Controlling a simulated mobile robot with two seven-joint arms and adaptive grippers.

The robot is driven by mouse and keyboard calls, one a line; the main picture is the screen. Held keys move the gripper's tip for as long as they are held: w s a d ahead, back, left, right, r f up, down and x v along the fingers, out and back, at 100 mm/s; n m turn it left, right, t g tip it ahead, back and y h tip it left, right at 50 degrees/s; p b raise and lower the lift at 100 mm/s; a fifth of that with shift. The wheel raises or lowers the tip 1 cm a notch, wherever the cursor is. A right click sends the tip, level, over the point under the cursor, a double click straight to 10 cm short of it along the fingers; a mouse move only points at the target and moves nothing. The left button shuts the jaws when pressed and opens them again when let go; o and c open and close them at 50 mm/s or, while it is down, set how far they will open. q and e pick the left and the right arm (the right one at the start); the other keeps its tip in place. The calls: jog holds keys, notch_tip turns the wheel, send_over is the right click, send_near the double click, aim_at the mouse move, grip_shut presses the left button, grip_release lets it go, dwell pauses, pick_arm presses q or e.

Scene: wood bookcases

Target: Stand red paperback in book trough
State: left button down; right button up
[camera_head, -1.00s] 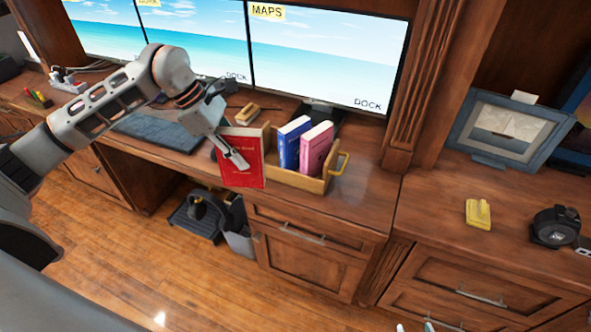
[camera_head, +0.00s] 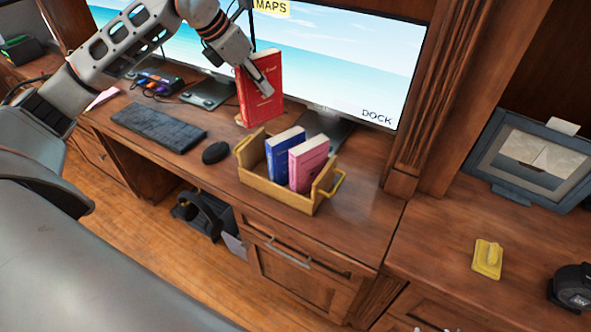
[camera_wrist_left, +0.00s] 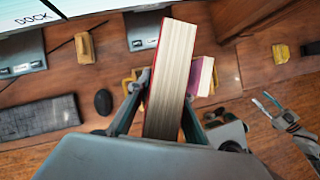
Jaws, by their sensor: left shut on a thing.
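The red paperback (camera_head: 262,111) is upright in my left gripper (camera_head: 263,86), which is shut on it. It is held in the air just behind and left of the book trough (camera_head: 272,193). In the left wrist view its page edges (camera_wrist_left: 171,78) fill the space between the fingers and hide most of the trough. The wooden trough has yellow handles. A blue book (camera_head: 283,155) and a pink book (camera_head: 307,164) stand in its right part; its left part is empty. My right gripper (camera_wrist_left: 266,101) shows at the right of the left wrist view, fingers apart and empty.
A monitor (camera_head: 345,65) stands close behind the held book. A mouse (camera_head: 216,152) and keyboard (camera_head: 158,128) lie left of the trough. A yellow block (camera_head: 487,258), a picture frame (camera_head: 530,160) and a black tape measure (camera_head: 573,289) are on the right counter.

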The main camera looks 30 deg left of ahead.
aim_at(261, 108)
pick_arm(q)
jog(key=f, duration=0.6)
jog(key=shift+s+f, duration=0.25)
jog(key=shift+f, duration=0.15)
notch_tip(261, 108, down, 13)
pick_arm(e)
jog(key=shift+s+a+f, duration=0.1)
jog(key=shift+s+a, duration=0.05)
jog(key=shift+s, duration=0.2)
pick_arm(q)
jog(key=shift+w+f, duration=0.1)
jog(key=shift+f, duration=0.05)
pick_arm(e)
jog(key=shift+f, duration=0.15)
pick_arm(q)
jog(key=c, duration=2.1)
grip_release()
